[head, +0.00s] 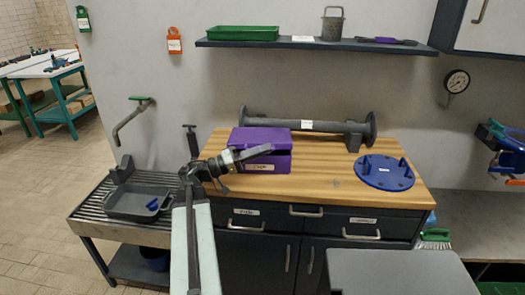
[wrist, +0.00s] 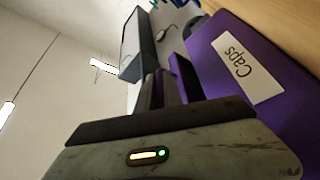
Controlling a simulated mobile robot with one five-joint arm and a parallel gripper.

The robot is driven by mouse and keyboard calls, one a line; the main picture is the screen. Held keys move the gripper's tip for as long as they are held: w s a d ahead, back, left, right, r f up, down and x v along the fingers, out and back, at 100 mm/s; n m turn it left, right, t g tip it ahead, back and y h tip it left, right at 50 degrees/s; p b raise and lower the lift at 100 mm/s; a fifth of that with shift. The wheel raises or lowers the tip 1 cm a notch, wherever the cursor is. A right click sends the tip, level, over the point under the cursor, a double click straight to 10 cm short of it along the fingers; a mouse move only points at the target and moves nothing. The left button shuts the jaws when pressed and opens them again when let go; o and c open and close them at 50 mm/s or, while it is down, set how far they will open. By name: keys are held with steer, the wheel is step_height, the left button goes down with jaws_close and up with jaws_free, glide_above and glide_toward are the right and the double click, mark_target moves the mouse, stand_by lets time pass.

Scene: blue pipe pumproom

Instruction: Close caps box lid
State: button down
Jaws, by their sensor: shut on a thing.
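The purple caps box (head: 272,165) stands on the wooden worktop, with a white label on its front. In the wrist view, the box (wrist: 225,35) fills the right side and its label reads "Caps". My gripper (head: 268,149) reaches across the front of the box from the left, at about lid height. In the wrist view, the jaws (wrist: 170,85) are shut on a purple part beside the box, which looks like the lid (wrist: 187,75). The purple top looks low over the box, but my gripper hides part of the front edge, so I cannot tell whether it is fully down.
A grey flanged pipe (head: 310,125) lies behind the box. A blue flange disc (head: 385,172) is at the right of the worktop (head: 325,182). A grey tray (head: 135,203) sits on the slatted bench at left. A shelf (head: 315,44) hangs above. The worktop's middle right is clear.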

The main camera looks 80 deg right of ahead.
steer(key=shift+f, duration=0.3)
steer(key=c, duration=1.8)
jaws_free()
steer(key=shift+o, duration=0.2)
steer(key=b+v, duration=0.2)
steer(key=v, duration=0.6)
steer(key=shift+s, duration=0.1)
